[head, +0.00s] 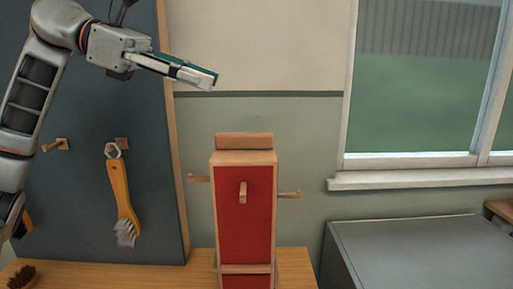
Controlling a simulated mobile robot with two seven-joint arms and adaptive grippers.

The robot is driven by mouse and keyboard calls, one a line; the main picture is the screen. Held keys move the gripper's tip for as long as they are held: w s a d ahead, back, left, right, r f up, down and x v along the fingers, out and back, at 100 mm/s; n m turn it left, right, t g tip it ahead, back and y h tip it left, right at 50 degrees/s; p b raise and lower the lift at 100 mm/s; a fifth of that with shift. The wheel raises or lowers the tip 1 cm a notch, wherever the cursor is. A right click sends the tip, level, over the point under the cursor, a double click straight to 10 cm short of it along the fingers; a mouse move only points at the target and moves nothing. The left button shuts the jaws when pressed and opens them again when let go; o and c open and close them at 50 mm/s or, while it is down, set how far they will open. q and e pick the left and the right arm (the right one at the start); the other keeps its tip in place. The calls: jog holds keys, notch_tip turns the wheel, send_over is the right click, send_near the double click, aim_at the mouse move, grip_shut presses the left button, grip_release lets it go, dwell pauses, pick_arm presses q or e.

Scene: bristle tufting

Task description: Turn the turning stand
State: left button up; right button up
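The turning stand (258,215) is an upright wooden post with a red front panel, standing on the wooden bench in the middle of the head view. A peg sticks out of its front face, and one peg shows at each side. A wooden block caps its top. Its lower end is cut off by the frame edge. My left gripper (205,78) is above and left of the stand, apart from it, with its fingers pointing right. The fingers are seen side-on, so their opening does not show. My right gripper is out of view.
A dark pegboard (90,190) stands behind at the left. An orange-handled brush (121,195) hangs on one of its pegs. A dark-bristled brush (22,276) lies on the bench (130,274). A grey cabinet (425,250) stands at the right under the window.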

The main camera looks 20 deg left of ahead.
pick_arm(q)
jog(key=b, duration=0.4)
send_near(237, 133)
jog(key=w+x, duration=0.1)
jog(key=x, duration=0.3)
jog(key=shift+n+g, duration=0.3)
jog(key=x, duration=0.5)
jog(key=shift+s+d+f, duration=0.1)
jog(key=shift+s+d, duration=0.1)
jog(key=shift+d, duration=0.15)
jog(key=shift+x, duration=0.8)
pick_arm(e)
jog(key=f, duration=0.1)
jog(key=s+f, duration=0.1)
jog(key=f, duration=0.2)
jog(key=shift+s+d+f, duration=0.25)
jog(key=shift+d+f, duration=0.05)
pick_arm(q)
jog(key=shift+c, duration=0.4)
grip_shut()
